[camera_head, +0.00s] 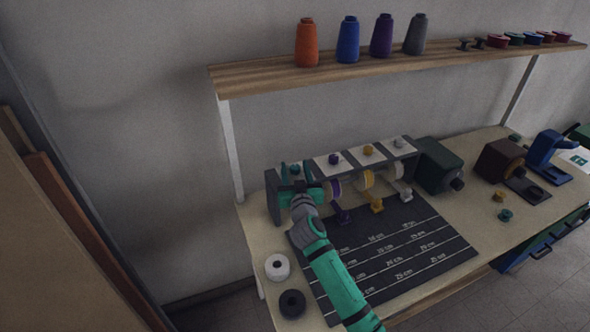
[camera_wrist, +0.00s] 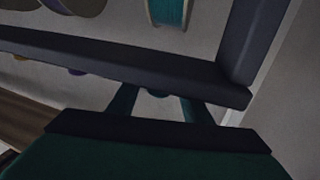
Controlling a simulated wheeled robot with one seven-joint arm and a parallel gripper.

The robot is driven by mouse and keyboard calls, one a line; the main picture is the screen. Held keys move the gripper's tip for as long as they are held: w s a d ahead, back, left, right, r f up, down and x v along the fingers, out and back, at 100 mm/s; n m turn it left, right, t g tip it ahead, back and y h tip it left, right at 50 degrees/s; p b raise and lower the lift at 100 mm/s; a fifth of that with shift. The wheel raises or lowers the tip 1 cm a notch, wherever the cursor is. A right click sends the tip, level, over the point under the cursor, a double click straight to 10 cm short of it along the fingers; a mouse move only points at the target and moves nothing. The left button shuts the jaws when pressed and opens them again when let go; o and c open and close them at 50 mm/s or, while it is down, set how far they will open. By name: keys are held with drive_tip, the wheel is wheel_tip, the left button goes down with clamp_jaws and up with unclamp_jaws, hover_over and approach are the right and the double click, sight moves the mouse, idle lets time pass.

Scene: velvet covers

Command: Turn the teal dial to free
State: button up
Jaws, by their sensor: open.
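The teal dial (camera_head: 295,169) is at the left end of the top of a dark rack (camera_head: 273,198), in line with a purple, a yellow and a grey dial. It is small and partly hidden by my gripper, so its pointer setting cannot be read. My gripper (camera_head: 295,172) is at this left end, its teal fingers apart on either side of the dial; contact cannot be told. In the wrist view, the two fingers (camera_wrist: 157,104) reach to the rack's dark rail (camera_wrist: 110,65), with a small pale spot between them. A teal spool (camera_wrist: 168,12) shows beyond the rail.
The purple dial (camera_head: 334,158), yellow dial (camera_head: 368,150) and grey dial (camera_head: 398,142) sit close to the right. A dark ruled mat (camera_head: 425,262) lies in front. White (camera_head: 277,267) and black (camera_head: 292,303) rolls stand left. A wooden shelf (camera_head: 250,77) with thread cones hangs above.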

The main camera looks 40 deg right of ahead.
drive_tip(key=c, duration=1.1)
drive_tip(key=shift+o, duration=0.2)
drive_tip(key=shift+n+t+y, duration=0.3)
drive_tip(key=shift+y, duration=0.1)
drive_tip(key=shift+r+n+t+y, duration=0.1)
drive_tip(key=shift+n+t+y, duration=0.4)
drive_tip(key=shift+n+y, duration=0.65)
drive_tip(key=shift+w+a+n+y, duration=0.15)
drive_tip(key=shift+n+y, duration=0.5)
drive_tip(key=shift+y, duration=0.7)
drive_tip(key=shift+t+y, duration=0.3)
drive_tip(key=shift+y, duration=0.2)
